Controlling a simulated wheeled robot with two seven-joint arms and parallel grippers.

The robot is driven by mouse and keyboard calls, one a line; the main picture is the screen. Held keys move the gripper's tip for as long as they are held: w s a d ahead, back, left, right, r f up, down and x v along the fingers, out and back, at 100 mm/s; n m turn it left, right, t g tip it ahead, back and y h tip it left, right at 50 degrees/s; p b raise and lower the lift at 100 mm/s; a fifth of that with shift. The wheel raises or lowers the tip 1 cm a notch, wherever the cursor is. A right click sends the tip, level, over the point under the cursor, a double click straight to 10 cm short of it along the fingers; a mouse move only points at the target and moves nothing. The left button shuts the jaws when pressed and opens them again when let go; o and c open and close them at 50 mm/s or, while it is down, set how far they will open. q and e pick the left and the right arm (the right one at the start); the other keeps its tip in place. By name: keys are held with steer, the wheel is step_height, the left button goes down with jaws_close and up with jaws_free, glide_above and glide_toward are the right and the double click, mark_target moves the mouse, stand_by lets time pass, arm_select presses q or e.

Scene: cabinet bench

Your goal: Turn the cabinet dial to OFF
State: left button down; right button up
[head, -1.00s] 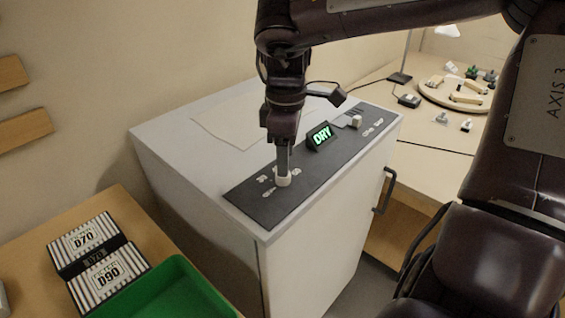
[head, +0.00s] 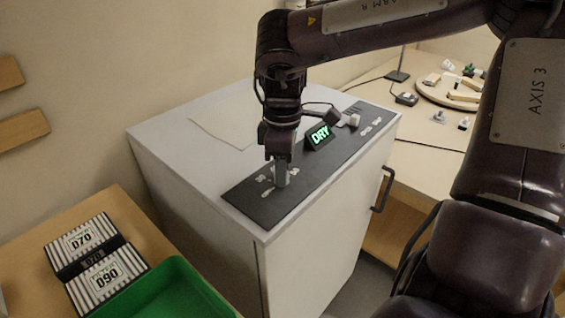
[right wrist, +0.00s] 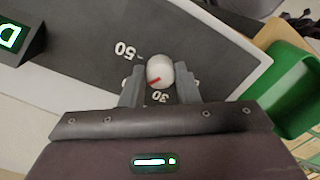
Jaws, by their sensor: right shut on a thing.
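The cabinet dial (right wrist: 160,66) is a round white knob with a red pointer line, on the dark panel of the white cabinet (head: 310,235). In the right wrist view its red line points to the lower left, between the marks "50" (right wrist: 126,50) and "30" (right wrist: 159,97). My right gripper (head: 281,180) comes down from above and is shut on the dial, one finger on each side. It also shows in the right wrist view (right wrist: 160,82). In the head view the fingers hide most of the dial. I cannot read an OFF mark. My left gripper is not in view.
A lit DRY display (head: 320,136) stands on the panel near my right gripper, with a small white switch (head: 353,119) beyond it. A black handle (head: 382,190) juts from the cabinet front. A green bin (head: 165,291) and striped boxes (head: 88,262) sit at the lower left.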

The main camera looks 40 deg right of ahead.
steer(key=n, duration=0.5)
steer(key=shift+n+p, duration=0.3)
steer(key=shift+n, duration=0.1)
steer(key=n+p, duration=0.1)
steer(key=n, duration=0.5)
steer(key=shift+w+r, duration=0.1)
steer(key=n, duration=0.6)
steer(key=shift+n+p, duration=0.3)
steer(key=shift+p, duration=0.05)
steer(key=n, duration=0.5)
steer(key=shift+w, duration=0.1)
steer(key=shift+n, duration=0.4)
steer(key=o, duration=1)
steer(key=shift+c, duration=0.2)
